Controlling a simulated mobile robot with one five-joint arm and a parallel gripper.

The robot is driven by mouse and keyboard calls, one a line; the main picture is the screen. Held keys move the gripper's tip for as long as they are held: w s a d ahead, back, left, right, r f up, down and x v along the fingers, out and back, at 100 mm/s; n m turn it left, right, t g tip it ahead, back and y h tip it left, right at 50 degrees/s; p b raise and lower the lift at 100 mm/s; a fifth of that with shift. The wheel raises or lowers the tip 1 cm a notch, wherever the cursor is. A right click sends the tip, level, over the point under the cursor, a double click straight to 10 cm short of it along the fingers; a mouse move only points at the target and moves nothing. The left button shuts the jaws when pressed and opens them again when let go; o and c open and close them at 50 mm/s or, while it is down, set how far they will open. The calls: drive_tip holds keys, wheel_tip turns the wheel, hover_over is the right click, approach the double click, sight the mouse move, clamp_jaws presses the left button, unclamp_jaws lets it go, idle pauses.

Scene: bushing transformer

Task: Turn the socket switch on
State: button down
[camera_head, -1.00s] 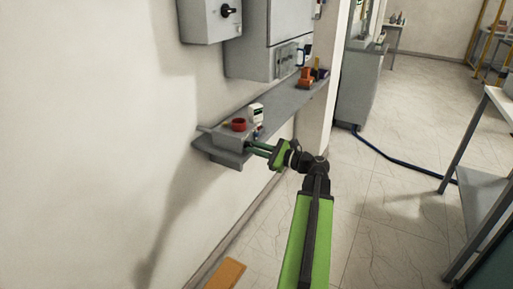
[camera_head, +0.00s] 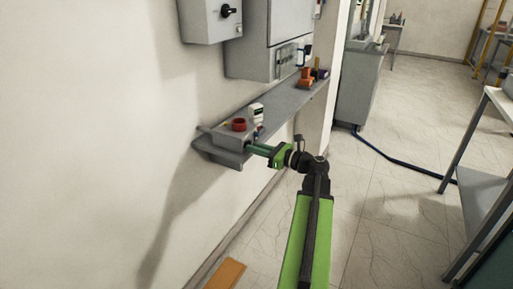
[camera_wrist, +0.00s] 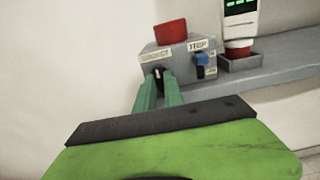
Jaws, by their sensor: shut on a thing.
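A grey switch box (camera_wrist: 183,65) sits on the wall shelf, with a red round knob (camera_wrist: 171,32) on top. Its front has a left label, blurred but seemingly "SOCKET", and a right label "TRIP". Under the left label is a small dark socket switch (camera_wrist: 158,74) with a pale mark, standing roughly upright. In the head view my gripper (camera_head: 250,148) reaches the box front, and the switch is hidden.
A white device with a green display (camera_wrist: 240,15) stands in a holder right of the box. The shelf (camera_head: 285,105) runs along the wall, with orange and purple items (camera_head: 308,78) farther along. Grey cabinets (camera_head: 209,20) hang above.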

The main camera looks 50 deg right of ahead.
drive_tip(key=shift+d+r, duration=0.1)
drive_tip(key=shift+r, duration=0.1)
drive_tip(key=c, duration=1.7)
unclamp_jaws()
drive_tip(key=shift+s, duration=0.1)
drive_tip(key=v, duration=1.7)
drive_tip(key=shift+s+f, duration=0.15)
